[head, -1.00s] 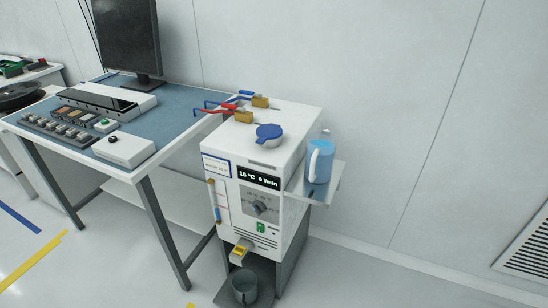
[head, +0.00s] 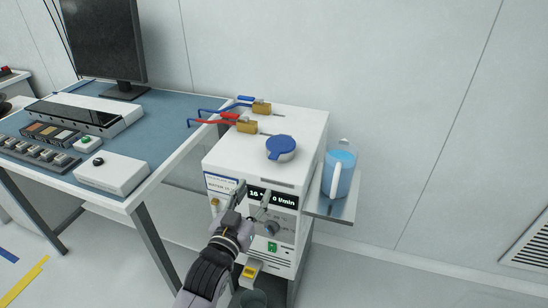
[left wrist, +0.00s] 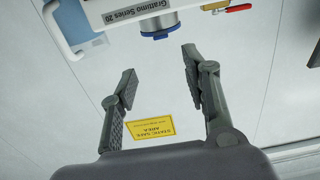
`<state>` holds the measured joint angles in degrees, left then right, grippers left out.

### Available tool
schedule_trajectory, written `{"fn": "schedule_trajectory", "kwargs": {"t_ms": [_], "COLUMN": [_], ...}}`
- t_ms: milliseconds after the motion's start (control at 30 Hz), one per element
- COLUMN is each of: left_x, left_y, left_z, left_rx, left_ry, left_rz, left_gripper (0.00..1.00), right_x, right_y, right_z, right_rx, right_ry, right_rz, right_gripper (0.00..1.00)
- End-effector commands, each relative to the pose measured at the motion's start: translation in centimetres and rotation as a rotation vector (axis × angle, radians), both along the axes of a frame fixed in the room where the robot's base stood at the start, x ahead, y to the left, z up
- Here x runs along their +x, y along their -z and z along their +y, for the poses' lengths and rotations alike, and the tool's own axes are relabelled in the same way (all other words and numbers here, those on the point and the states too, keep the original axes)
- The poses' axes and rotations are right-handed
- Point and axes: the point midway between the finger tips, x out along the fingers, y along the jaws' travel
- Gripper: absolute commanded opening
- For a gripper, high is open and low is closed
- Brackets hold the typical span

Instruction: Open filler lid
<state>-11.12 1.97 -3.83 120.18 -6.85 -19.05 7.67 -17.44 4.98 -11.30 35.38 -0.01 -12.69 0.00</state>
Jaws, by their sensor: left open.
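The filler lid (head: 281,147) is a round blue cap with a small tab, lying shut on top of the white chiller (head: 308,137). In the left wrist view the lid (left wrist: 158,34) shows as a blue edge under a silvery ring, at the top of the picture. My left gripper (head: 253,191) is in front of the chiller's upper front face, partly covering its display. It is open and empty, apart from the lid. In the left wrist view the open fingers (left wrist: 160,74) point toward the lid with a gap between. My right gripper is not in view.
A blue-filled jug (head: 340,174) stands on a side shelf (head: 338,208) right of the chiller. Brass valves (head: 247,125) with red and blue handles sit behind the lid. A table (head: 165,132) with a monitor (head: 103,42) and control boxes stands to the left.

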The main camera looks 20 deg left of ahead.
Motion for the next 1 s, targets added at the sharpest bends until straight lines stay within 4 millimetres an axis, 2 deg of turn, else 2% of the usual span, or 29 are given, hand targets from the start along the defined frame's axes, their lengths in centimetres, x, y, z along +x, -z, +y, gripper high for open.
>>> {"fn": "schedule_trajectory", "kwargs": {"t_ms": [267,600,800,1000], "left_x": [5.8,12.5,14.8,15.7], "left_y": [-0.2,-0.1,0.0,0.0], "left_z": [-0.2,-0.5,-0.6,-0.6], "left_rx": [0.0,0.0,-0.001,-0.001], "left_ry": [0.001,0.001,0.001,0.001], "left_rz": [-0.001,0.001,0.001,0.002], "left_gripper": [0.43,0.43,0.43,0.43], "right_x": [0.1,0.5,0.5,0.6], "right_y": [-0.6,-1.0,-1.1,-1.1], "right_z": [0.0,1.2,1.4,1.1], "right_rx": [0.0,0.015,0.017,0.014], "right_ry": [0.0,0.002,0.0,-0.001], "right_rz": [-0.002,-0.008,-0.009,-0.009], "right_gripper": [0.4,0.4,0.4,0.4]}}
